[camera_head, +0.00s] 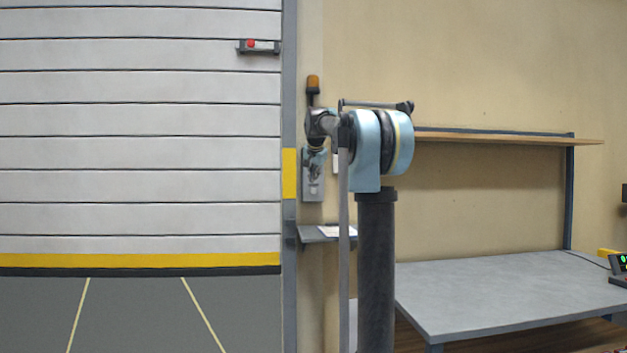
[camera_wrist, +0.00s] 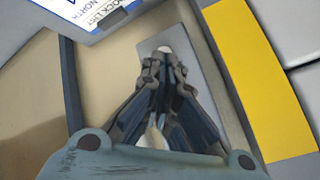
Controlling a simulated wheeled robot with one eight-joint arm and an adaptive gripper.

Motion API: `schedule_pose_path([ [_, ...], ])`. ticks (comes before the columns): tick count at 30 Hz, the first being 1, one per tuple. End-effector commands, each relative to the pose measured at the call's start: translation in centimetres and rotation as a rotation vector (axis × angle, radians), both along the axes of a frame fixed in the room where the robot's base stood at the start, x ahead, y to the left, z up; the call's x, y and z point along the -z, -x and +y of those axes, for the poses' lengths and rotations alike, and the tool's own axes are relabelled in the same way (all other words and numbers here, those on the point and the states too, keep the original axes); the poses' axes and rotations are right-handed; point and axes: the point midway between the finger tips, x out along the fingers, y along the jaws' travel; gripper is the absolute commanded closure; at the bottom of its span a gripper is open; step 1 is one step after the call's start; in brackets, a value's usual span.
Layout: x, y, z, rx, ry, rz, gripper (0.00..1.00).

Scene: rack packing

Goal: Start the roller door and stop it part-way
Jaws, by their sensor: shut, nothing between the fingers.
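The roller door (camera_head: 140,120) has pale slats with a yellow and black bottom edge. That edge hangs above the floor, with grey floor showing below it. A grey control box (camera_head: 312,192) is on the wall right of the door post; its plate also shows in the wrist view (camera_wrist: 205,60). My gripper (camera_head: 314,172) is in front of the box and hides part of it. In the wrist view my gripper (camera_wrist: 164,62) is shut and empty, its tips over the plate by a pale round button (camera_wrist: 165,49). I cannot tell whether they touch.
An orange beacon (camera_head: 313,84) is above the box. A small shelf (camera_head: 312,236) with a paper sits below it. A grey workbench (camera_head: 500,290) and wall shelf (camera_head: 500,138) are at right. A red-ended bar (camera_head: 262,46) is at the door's upper right.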

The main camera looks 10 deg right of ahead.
Motion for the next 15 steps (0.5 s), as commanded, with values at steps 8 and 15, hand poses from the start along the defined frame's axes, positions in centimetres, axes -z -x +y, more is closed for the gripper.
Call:
schedule_pose_path([
  [8, 0.0, -3.1, 0.0, 0.0, 0.0, 0.0, 1.0],
  [15, 0.0, -4.3, 0.0, 0.0, 0.0, 0.0, 1.0],
])
